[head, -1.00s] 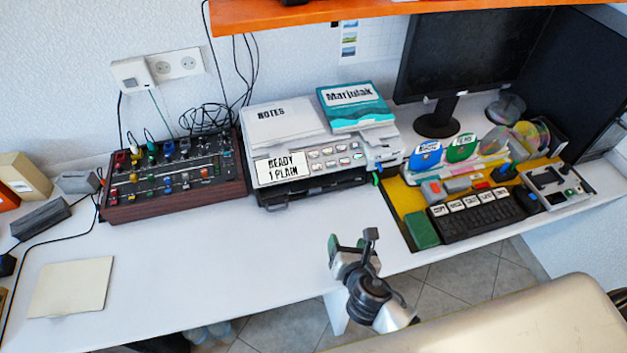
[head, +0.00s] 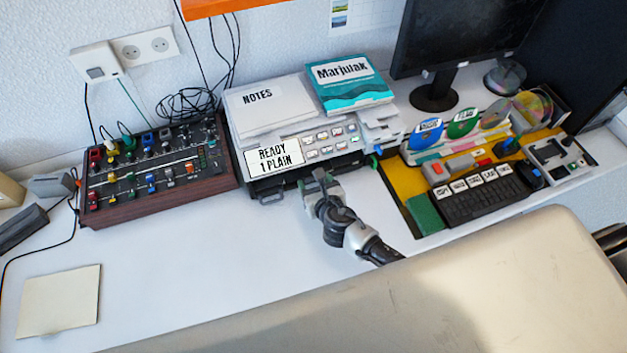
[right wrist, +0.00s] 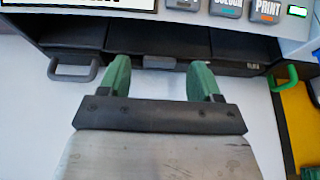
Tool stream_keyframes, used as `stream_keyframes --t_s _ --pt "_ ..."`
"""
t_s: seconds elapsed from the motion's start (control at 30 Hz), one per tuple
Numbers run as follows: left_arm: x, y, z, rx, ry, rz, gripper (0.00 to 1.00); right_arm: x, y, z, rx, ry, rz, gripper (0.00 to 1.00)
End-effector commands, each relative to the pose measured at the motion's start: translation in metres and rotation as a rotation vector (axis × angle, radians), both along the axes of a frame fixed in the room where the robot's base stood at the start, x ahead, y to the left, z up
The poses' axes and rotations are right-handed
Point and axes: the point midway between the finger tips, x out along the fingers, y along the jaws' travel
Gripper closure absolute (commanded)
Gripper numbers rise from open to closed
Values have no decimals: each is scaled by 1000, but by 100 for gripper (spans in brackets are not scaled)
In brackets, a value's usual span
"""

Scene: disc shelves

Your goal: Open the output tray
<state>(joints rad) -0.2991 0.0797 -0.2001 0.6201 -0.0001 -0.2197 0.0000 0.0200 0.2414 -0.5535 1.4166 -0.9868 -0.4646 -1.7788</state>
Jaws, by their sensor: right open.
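The printer (head: 290,118) stands at the back of the white desk, with a READY 1 PLAIN display on its front. Its dark lower front (right wrist: 192,42) fills the top of the right wrist view and looks shut. A grey loop handle (right wrist: 72,72) is at its left, a grey handle (right wrist: 165,62) in the middle and a green handle (right wrist: 284,76) at the right. I cannot tell which one belongs to the output tray. My right gripper (head: 318,180) is open and empty before the front. Its green fingertips (right wrist: 158,78) point at the middle handle, apparently without holding it.
A knobbed mixer (head: 155,170) is left of the printer. A yellow mat (head: 398,185) with a keyboard (head: 488,198) lies to the right. A notes pad and a teal book rest on the printer. The desk (head: 180,260) in front is clear, apart from a beige sheet (head: 60,300).

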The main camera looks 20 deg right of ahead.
Motion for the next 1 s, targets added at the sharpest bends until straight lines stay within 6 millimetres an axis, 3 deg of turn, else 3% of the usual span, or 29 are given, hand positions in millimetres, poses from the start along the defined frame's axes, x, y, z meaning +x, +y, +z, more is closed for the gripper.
stream_keyframes --t_s 0.13,0.47,0.87,1.0 --pt "0 0 -2 0 1 0 100 12 1 -5 1 0 -1 36" --pt "0 0 -2 0 1 0 100 15 1 -6 1 1 0 36" --pt "0 0 -2 -1 1 0 100 14 1 -6 1 1 0 97" --pt "0 0 -2 -1 0 0 100 14 1 -6 1 1 0 100"
